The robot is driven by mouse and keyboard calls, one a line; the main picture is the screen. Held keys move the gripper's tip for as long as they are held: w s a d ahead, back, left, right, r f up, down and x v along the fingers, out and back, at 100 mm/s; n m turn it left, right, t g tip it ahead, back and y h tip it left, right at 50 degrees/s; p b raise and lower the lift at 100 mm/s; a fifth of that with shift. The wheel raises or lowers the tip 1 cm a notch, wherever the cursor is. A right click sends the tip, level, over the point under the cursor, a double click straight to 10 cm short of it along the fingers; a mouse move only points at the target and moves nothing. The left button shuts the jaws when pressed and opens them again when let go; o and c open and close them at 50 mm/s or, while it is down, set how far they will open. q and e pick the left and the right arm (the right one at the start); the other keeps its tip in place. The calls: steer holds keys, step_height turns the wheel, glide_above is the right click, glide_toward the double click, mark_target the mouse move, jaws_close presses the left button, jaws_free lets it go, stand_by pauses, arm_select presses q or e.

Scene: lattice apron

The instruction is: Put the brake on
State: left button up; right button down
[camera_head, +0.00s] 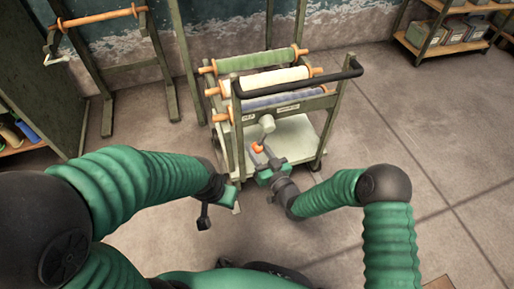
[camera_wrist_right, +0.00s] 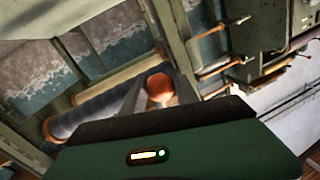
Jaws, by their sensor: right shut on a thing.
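The cart (camera_head: 295,140) stands ahead of me, with a black push handle (camera_head: 300,80) and rolls on its green-grey frame. At its near side is a lever with an orange knob (camera_head: 258,147). My right gripper (camera_head: 264,158) is at this knob. In the right wrist view the orange knob (camera_wrist_right: 158,84) sits between the two grey fingers, which are shut on it. The lever below the knob is mostly hidden. A pale grey rounded part (camera_head: 267,124) shows just above. My left gripper (camera_head: 204,216) hangs left of the cart, away from it; its fingers are too small to judge.
The cart carries a green roll (camera_head: 255,61), a cream roll (camera_head: 275,78) and a blue roll (camera_head: 280,99). A wooden rack (camera_head: 110,60) stands at the back left. Shelves with boxes (camera_head: 450,40) stand at the back right. The floor right of the cart is clear.

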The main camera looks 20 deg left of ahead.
steer(key=shift+f, duration=0.1)
stand_by(0.4)
steer(key=w+d+n+h+p, duration=0.1)
steer(key=w+d+n+p, duration=0.3)
steer(key=d+n, duration=0.2)
steer(key=shift+w+d+n+g+h, duration=0.2)
steer(key=shift+n+g+h, duration=0.15)
steer(key=shift+n, duration=0.85)
steer(key=c, duration=0.9)
jaws_free()
steer(key=shift+c, duration=0.2)
steer(key=shift+s+d+p, duration=0.1)
steer(key=shift+p, duration=0.2)
steer(key=p+v, duration=0.6)
steer(key=v, duration=1)
steer(key=shift+s, duration=0.3)
